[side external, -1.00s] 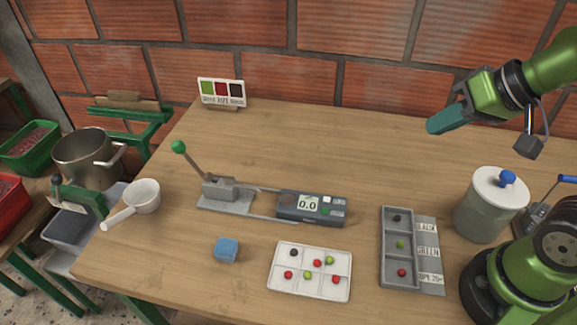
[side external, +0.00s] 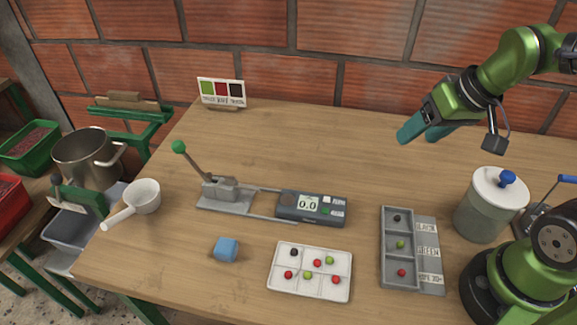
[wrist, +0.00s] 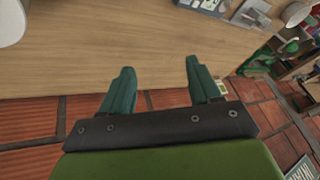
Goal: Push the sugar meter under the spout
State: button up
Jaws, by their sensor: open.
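The sugar meter (side external: 311,207) is a dark grey box with a "0.0" display, lying on thin rails to the right of the press. The press (side external: 226,194) has a grey base and a raised lever with a green knob (side external: 178,147). I cannot make out the spout clearly; it may be part of the press. My gripper (side external: 420,134) is open and empty, raised above the table's back right, well right of and behind the meter. In the wrist view its two teal fingers (wrist: 160,88) stand apart with nothing between them.
A blue cube (side external: 226,249) and a white tray (side external: 310,293) of coloured berries lie in front. A grey sorting tray (side external: 386,279) and a lidded jar (side external: 485,212) stand right. A white scoop (side external: 143,197) lies left. The table's back middle is clear.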

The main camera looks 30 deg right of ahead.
aim_at(318, 204)
jog(key=o, duration=0.6)
jog(key=w+a+f+n, duration=0.1)
jog(key=n, duration=0.1)
jog(key=w+a+f+n+g, duration=0.1)
jog(key=a+f+n, duration=0.1)
jog(key=w+a+f+n+g+y, duration=0.1)
jog(key=w+n, duration=0.1)
jog(key=shift+w+a+f+n, duration=0.1)
jog(key=shift+a+f+n, duration=0.2)
jog(key=shift+a, duration=0.1)
jog(key=shift+o, duration=0.2)
jog(key=a+n, duration=0.2)
jog(key=n, duration=0.1)
jog(key=w+a+n+y, duration=0.1)
jog(key=a+n, duration=0.1)
jog(key=shift+w+n, duration=0.1)
jog(key=shift+n, duration=0.3)
jog(key=shift+f, duration=0.1)
jog(key=x, duration=1.6)
jog(key=shift+a+f, duration=0.2)
jog(key=shift+f, duration=0.1)
